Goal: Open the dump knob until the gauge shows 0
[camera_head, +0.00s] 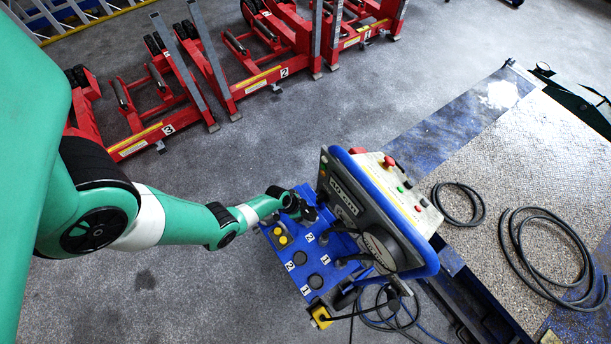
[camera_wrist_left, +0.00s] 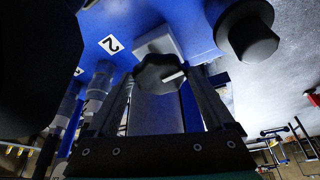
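A dark lobed knob (camera_wrist_left: 160,73) with a white pointer line shows in the left wrist view, in front of a pale block on the blue panel. I take it for the dump knob. My left gripper (camera_wrist_left: 160,82) has its two dark fingers apart, one on each side of this knob. I cannot tell whether they touch it. In the head view my left gripper (camera_head: 304,206) is at the upper left edge of the blue jack console (camera_head: 322,258), and the knob is hard to make out there. My right gripper is not in view.
A tilted control box (camera_head: 375,205) with coloured buttons stands right beside my left gripper. A black cylinder (camera_wrist_left: 247,38) is close by in the wrist view. Cables (camera_head: 395,308) hang below the console. Red stands (camera_head: 270,75) are behind; the grey floor between is clear.

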